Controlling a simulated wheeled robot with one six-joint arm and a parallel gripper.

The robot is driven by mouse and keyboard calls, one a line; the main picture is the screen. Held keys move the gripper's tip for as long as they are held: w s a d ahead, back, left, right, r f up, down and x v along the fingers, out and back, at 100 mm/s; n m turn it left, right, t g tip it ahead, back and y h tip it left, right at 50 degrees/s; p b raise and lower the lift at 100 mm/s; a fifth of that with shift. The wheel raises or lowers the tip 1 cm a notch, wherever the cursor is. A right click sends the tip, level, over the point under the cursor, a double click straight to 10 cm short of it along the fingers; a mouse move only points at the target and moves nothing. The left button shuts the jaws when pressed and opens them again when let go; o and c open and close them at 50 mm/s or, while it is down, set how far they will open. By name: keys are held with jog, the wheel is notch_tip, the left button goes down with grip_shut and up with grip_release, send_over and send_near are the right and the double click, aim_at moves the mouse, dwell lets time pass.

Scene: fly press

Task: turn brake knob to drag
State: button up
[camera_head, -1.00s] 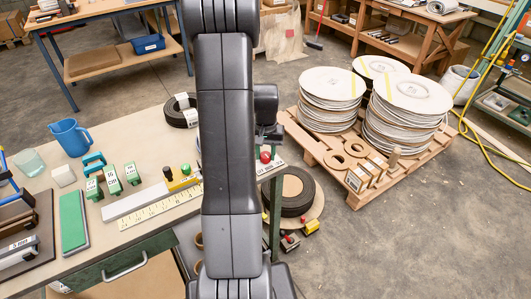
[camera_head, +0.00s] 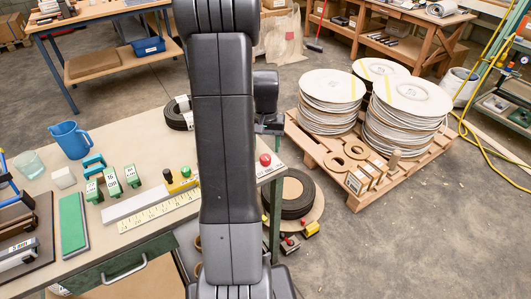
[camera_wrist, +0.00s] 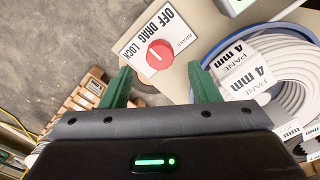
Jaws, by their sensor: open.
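The brake knob (camera_wrist: 159,54) is a round red knob with a short white mark. It sits on a white plate (camera_wrist: 139,64) printed OFF, DRAG, LOCK and BRAKE. I cannot tell which word the mark points at. In the head view the knob (camera_head: 265,159) is at the bench's right corner, just right of my arm. My gripper (camera_wrist: 161,84) is open and empty. Its two green fingers are spread on either side of the knob's line, with the knob beyond the tips and apart from them. The gripper's fingers are hidden in the head view.
A coil of hose with 4 mm PANE labels (camera_wrist: 246,75) lies close to the right finger. The bench (camera_head: 140,140) holds a yellow block (camera_head: 183,184), a ruler (camera_head: 160,212) and a blue jug (camera_head: 71,139). A pallet of discs (camera_head: 355,195) stands on the floor at right.

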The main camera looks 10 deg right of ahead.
aim_at(265, 157)
notch_tip(265, 157, up, 9)
jog(key=shift+f, duration=0.1)
dwell(0.4)
notch_tip(265, 157, down, 14)
jog(key=shift+r, duration=0.15)
dwell(0.4)
jog(key=shift+r, duration=0.1)
